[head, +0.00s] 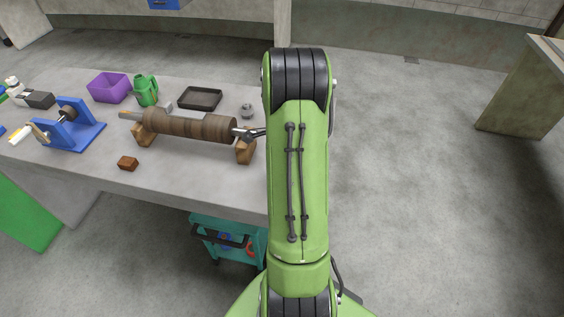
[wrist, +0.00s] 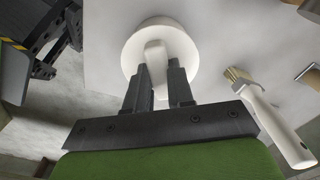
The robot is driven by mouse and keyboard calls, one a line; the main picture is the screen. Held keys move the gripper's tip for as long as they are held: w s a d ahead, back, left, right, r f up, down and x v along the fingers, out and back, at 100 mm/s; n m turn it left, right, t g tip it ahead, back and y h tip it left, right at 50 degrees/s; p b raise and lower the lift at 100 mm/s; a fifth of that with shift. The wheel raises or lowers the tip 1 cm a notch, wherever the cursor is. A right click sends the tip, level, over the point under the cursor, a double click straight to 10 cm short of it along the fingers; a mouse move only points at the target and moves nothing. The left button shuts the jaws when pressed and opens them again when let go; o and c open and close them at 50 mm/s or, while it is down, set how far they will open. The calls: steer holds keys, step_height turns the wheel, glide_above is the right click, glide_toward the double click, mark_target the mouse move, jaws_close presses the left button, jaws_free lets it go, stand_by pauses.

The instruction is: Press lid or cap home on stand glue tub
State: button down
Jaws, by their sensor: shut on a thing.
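A round white lid-like piece (wrist: 128,50) with a raised grip bar fills the upper middle of the wrist view. My gripper (wrist: 158,80) is shut on that bar, one dark finger on each side of it. The piece hides whatever is under it, so I cannot tell whether it sits on a tub or how far down it is. No glue tub shows clearly in either view. In the head view my green arm hides the gripper and the white piece.
A white-handled brush (wrist: 270,118) lies right of the gripper. In the head view, a wooden roller (head: 188,125) rests on wooden blocks on the grey bench (head: 190,172). A blue stand (head: 85,135), purple bin (head: 108,87), green jug (head: 147,90) and black tray (head: 200,98) stand around it.

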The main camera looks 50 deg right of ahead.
steer(key=shift+c, duration=2.2)
jaws_free()
steer(key=shift+r+p, duration=2.65)
steer(key=shift+r, duration=0.85)
jaws_close()
